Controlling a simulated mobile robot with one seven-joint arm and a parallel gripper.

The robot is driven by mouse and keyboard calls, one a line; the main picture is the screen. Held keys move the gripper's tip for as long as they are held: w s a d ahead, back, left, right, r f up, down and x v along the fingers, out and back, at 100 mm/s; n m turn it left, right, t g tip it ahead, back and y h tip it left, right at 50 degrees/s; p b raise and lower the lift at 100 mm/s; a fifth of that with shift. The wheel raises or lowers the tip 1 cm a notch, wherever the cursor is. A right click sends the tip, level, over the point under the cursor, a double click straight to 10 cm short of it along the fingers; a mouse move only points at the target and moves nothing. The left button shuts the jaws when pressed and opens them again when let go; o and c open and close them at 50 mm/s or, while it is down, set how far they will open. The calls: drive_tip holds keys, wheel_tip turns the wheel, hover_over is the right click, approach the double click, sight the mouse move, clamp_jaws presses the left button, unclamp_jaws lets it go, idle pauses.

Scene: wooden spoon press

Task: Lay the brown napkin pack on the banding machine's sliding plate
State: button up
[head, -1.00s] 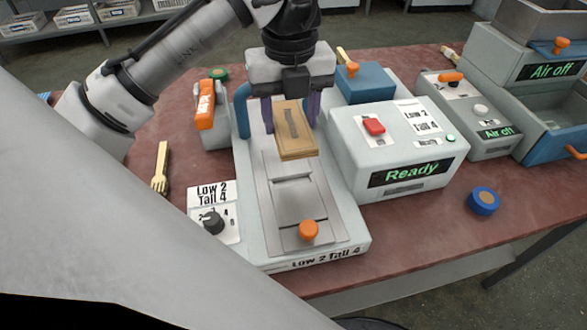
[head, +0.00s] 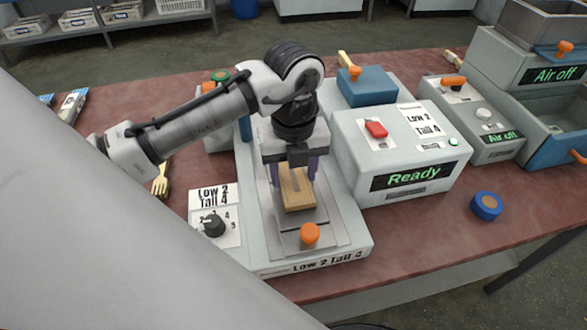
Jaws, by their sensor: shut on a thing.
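The brown napkin pack (head: 297,192) is a flat tan block with a darker strip on top. My gripper (head: 293,180) is shut on it, with a purple finger on each side. The pack is over the middle of the banding machine's grey sliding plate (head: 325,239), behind the orange knob (head: 310,235). It looks very low, but I cannot tell whether it touches the plate. The banding machine (head: 350,225) is pale, with a "Low 2 Tall 4" label on its front. My arm hides its back part.
A box reading "Ready" (head: 395,150) with a red button stands close on the right. A dial panel (head: 214,222) is at the left, with a wooden fork (head: 160,183) behind it. A blue roll (head: 486,206) lies on the red table (head: 435,240).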

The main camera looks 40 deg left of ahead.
sight(293, 177)
drive_tip(key=shift+f, duration=0.2)
drive_tip(key=o, duration=0.9)
drive_tip(key=shift+r, duration=0.1)
drive_tip(key=shift+o, duration=0.2)
drive_tip(key=shift+r, duration=0.1)
wheel_tip(293, 177, up, 12)
